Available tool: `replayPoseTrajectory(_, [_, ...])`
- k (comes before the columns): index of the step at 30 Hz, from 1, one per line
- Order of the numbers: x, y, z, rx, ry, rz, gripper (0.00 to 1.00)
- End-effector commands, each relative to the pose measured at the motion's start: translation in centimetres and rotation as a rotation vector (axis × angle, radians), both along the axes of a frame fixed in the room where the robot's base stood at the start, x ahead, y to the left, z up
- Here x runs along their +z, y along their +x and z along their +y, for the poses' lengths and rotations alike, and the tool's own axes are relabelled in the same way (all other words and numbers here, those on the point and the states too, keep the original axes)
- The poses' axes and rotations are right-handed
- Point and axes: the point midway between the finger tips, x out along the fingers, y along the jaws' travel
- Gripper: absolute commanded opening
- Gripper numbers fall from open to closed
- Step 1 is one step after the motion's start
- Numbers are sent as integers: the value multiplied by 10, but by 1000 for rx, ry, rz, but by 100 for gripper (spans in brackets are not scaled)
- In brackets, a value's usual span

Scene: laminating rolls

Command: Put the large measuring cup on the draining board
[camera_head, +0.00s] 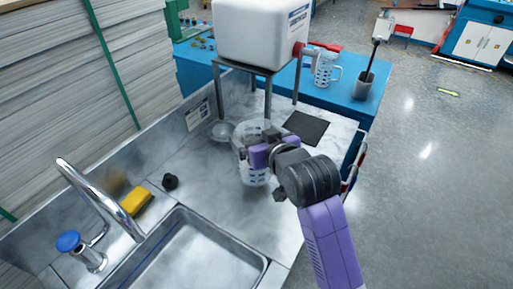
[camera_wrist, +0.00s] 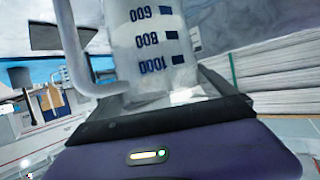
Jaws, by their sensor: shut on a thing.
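The large measuring cup (camera_head: 255,173) is clear with dark blue marks. My gripper (camera_head: 262,153) is shut on it, over the grey metal draining board (camera_head: 222,188) beside the sink. In the wrist view the cup (camera_wrist: 150,45) fills the space above the jaws (camera_wrist: 170,108), with 600, 800 and 1000 appearing upside down and its handle at the left. I cannot tell whether the cup's base touches the board. My gripper and wrist hide part of it.
A sink (camera_head: 190,262) with a tap (camera_head: 100,198) lies at front left. A yellow sponge (camera_head: 135,201) and a black knob-like thing (camera_head: 170,181) lie nearby. A white tank (camera_head: 262,32) on a metal stand is behind. Another measuring cup (camera_head: 324,70) stands on the blue table.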

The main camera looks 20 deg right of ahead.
Motion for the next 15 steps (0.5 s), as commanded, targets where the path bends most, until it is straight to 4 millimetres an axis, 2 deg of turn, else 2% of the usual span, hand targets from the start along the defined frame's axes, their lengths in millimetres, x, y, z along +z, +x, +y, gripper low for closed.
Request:
replayPoseTrajectory(9, [-35, 0, 0, 0, 0, -4, 22])
replayPoseTrajectory(15, [-39, 0, 0, 0, 0, -7, 22])
